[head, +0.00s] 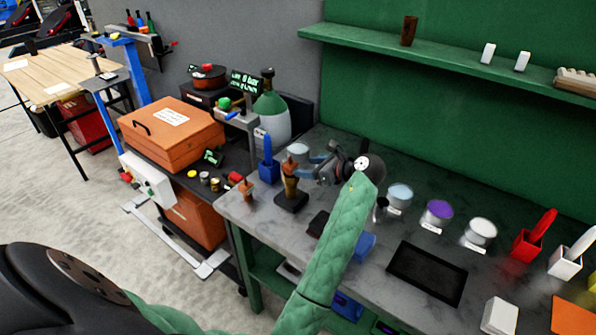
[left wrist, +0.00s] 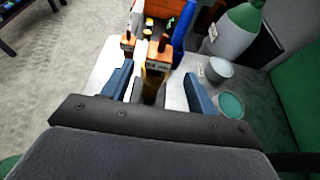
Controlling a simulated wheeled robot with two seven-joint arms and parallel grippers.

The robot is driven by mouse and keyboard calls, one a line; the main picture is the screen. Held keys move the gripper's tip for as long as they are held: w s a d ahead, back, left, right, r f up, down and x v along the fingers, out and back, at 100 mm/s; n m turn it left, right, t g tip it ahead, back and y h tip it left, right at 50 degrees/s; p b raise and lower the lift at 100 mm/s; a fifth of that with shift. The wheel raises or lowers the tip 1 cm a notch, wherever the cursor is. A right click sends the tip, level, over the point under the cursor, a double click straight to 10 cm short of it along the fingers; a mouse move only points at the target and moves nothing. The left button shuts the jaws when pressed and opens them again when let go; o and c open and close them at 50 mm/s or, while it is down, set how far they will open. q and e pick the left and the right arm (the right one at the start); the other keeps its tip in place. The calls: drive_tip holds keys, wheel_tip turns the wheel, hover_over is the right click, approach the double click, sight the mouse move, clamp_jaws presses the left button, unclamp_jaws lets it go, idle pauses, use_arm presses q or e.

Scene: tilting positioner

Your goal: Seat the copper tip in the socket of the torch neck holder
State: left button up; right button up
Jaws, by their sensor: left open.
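An upright brass-coloured piece with an orange-brown top (head: 290,180) stands on a black base (head: 291,203) near the bench's left end. This looks like the torch neck holder; I cannot tell whether its top is the copper tip. My left gripper (head: 313,166) is open just right of it, its blue fingers toward it. In the left wrist view the orange labelled top (left wrist: 158,56) shows between the spread fingers (left wrist: 157,76), with no clear contact. A smaller orange piece with a dark top (head: 245,190) stands apart to the left. My right gripper is not in view.
A blue holder (head: 268,168) stands behind the upright piece. Several round pots, including a purple one (head: 437,213), line the bench to the right. A black tray (head: 427,273) lies in front of them. An orange case (head: 170,135) is on the cart at left.

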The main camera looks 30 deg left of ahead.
use_arm(q)
drive_tip(key=shift+b+v, duration=0.45)
drive_tip(key=shift+v, duration=1.7)
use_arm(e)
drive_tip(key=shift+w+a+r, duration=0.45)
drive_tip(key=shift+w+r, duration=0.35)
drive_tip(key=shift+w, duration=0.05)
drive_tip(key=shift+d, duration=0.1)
